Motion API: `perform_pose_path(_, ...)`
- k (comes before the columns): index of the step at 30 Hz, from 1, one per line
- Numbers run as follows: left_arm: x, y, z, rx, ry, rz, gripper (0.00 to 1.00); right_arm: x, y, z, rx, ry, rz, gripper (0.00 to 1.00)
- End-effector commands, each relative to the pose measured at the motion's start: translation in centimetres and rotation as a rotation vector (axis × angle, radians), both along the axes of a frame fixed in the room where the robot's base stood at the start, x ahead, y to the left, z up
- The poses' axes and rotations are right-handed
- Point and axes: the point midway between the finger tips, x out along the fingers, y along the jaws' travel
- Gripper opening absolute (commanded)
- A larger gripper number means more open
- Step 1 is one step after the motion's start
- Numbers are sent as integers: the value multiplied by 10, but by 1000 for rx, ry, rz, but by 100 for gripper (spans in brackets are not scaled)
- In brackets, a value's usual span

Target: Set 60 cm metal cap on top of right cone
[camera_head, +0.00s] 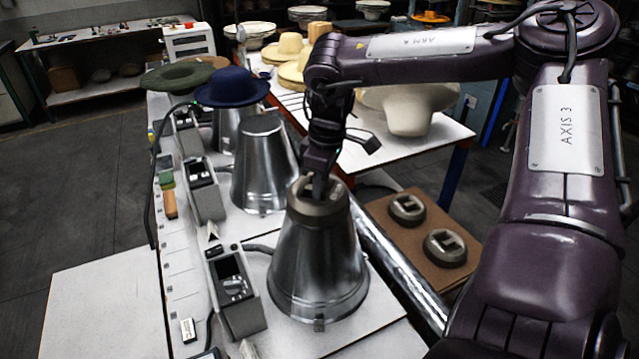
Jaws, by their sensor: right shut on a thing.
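My right gripper (317,184) points down and is shut on a round grey-brown metal cap (322,208). The cap is at the top of the nearest shiny metal cone (318,270), the rightmost one. It covers the cone's top, upright and about centred. I cannot tell whether it rests fully on the cone. Two similar caps, a farther one (405,208) and a nearer one (445,248), lie on a brown board to the right. My left gripper is not in view.
A bare metal cone (262,170) stands behind. Farther back are a blue hat (232,87) and a green hat (178,76). Control boxes, the nearest a grey one (235,290), stand left of the cones. A white table (420,143) with pale hats is behind my right arm.

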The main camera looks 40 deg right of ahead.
Motion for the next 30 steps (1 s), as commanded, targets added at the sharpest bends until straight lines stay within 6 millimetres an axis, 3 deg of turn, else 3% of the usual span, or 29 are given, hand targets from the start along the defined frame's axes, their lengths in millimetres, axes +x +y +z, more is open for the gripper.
perform_pose_path(30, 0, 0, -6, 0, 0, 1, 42, 1, 1, 0, 0, -5, 1, 0)
